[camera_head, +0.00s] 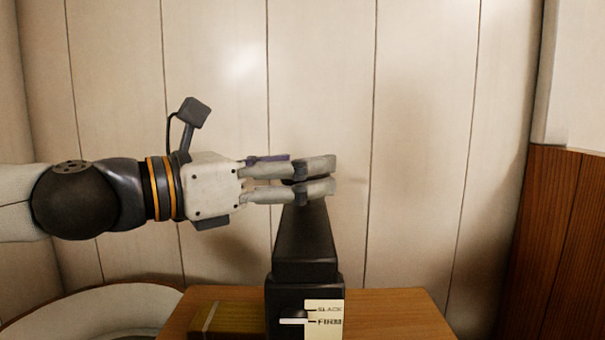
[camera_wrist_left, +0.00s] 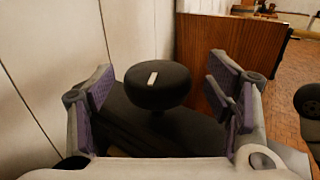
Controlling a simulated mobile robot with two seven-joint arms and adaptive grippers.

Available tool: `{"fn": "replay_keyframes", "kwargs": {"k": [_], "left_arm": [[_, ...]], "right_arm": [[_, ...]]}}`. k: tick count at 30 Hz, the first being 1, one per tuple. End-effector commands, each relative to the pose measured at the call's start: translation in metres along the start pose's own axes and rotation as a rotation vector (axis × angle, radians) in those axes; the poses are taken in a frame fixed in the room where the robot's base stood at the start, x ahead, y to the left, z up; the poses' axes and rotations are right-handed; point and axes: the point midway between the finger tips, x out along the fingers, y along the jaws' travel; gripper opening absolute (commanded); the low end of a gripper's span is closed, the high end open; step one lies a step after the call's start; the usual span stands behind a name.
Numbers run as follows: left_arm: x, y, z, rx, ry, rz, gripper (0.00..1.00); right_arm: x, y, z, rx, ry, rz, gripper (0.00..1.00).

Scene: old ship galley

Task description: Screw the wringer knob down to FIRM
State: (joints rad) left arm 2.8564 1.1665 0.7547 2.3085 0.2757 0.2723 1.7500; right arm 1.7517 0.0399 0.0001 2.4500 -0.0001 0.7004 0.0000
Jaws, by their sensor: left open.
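The black wringer (camera_head: 305,245) stands upright on a wooden top. Its front carries a pale label (camera_head: 323,318) reading SLACK above FIRM. A white pointer (camera_head: 292,321) beside the label sits about level with the FIRM line. The round black wringer knob (camera_wrist_left: 158,88) has a short white mark on its top. My left gripper (camera_head: 318,177) reaches in from the left over the wringer's top. In the left wrist view its fingers are apart on both sides of the knob, with visible gaps. In the head view the fingers mostly hide the knob. My right gripper is not in view.
A wooden top (camera_head: 385,312) lies under the wringer, with a yellowish-brown block (camera_head: 235,318) left of it. A rounded pale rim (camera_head: 95,310) is at lower left. Pale panelled wall (camera_head: 420,130) stands behind, and dark wood panelling (camera_head: 555,240) at the right.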

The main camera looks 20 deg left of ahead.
Motion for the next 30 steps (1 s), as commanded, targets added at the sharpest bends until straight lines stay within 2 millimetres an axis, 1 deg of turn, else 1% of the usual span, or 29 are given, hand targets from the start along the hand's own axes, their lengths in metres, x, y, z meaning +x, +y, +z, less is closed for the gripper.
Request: {"fn": "replay_keyframes", "kwargs": {"k": [1, 4, 11, 12, 14, 15, 17, 18, 25, 30], "left_arm": [[0.0102, 0.0044, -0.0168, -0.017, 0.023, 0.000, 0.72], [0.0141, 0.0033, -0.0134, -0.016, 0.017, 0.000, 0.72], [0.0131, 0.0021, -0.0083, -0.012, 0.010, 0.000, 0.72], [0.0130, 0.0021, -0.0082, -0.012, 0.009, 0.000, 0.63], [0.0130, 0.0021, -0.0082, -0.012, 0.009, 0.001, 0.50], [0.0130, 0.0021, -0.0082, -0.012, 0.009, 0.001, 0.41], [0.0130, 0.0020, -0.0083, -0.012, 0.010, 0.000, 0.27], [0.0130, 0.0021, -0.0084, -0.012, 0.010, 0.000, 0.24], [0.0130, 0.0024, -0.0088, -0.013, 0.010, -0.011, 0.24], [0.0130, 0.0035, -0.0091, -0.015, 0.010, -0.068, 0.24]], "right_arm": [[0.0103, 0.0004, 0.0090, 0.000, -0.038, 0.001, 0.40], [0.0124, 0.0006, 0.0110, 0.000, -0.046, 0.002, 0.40], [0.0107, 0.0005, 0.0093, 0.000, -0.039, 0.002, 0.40], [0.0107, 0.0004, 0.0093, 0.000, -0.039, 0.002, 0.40], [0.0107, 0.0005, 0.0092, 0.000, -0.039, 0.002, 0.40], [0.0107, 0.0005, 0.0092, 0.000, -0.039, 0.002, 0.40], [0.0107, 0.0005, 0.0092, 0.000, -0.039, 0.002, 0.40], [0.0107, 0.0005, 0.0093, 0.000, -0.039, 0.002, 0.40], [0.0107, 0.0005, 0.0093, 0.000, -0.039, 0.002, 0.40], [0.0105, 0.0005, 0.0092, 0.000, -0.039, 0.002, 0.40]]}}
